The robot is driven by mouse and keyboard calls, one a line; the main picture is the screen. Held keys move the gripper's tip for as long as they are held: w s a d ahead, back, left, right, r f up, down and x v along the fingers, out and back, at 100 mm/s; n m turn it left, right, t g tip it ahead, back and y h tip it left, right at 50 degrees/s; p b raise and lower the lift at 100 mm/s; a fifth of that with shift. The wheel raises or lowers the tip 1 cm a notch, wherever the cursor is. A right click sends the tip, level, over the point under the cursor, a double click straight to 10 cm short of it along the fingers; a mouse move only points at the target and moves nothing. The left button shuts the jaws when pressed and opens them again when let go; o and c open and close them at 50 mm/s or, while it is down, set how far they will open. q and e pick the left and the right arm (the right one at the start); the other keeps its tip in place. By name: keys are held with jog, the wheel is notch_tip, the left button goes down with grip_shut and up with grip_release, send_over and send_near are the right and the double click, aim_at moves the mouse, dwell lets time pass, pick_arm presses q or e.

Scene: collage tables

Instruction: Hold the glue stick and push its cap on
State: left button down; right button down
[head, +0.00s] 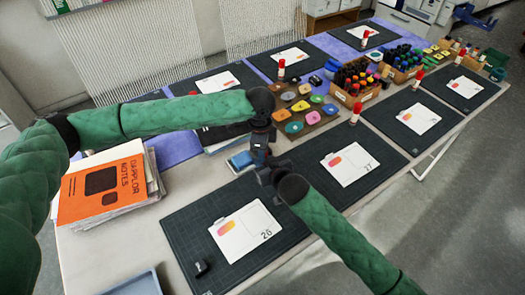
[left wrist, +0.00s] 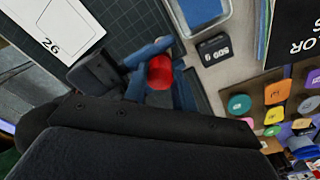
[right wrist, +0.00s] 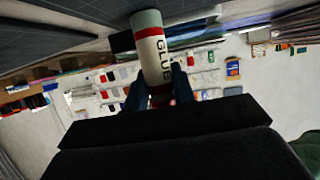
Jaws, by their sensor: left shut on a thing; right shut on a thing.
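My left gripper (head: 262,152) points down above the table, and my right gripper (head: 268,176) meets it from the lower right. In the left wrist view the red cap (left wrist: 160,72) sits between my left fingers, with blue finger pieces close around it. In the right wrist view the pale glue stick (right wrist: 152,48), lettered GLUE, is between my right fingers. Its greyish end points away from the gripper, and a dark red part (right wrist: 160,96) shows near the fingers. The stick is hidden in the head view. I cannot tell how far the cap sits on the stick.
Orange notebooks (head: 100,190) are at left. Colored lids (head: 293,127) and a marker box (head: 352,95) stand behind. Other glue sticks (head: 356,113) stand around.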

pick_arm(q)
jog(key=shift+a+f, duration=0.1)
jog(key=shift+f, duration=0.85)
dwell(1.1)
jog(key=shift+r, duration=0.35)
jog(key=shift+s+r, duration=0.25)
jog(key=shift+r, duration=0.35)
dwell(0.8)
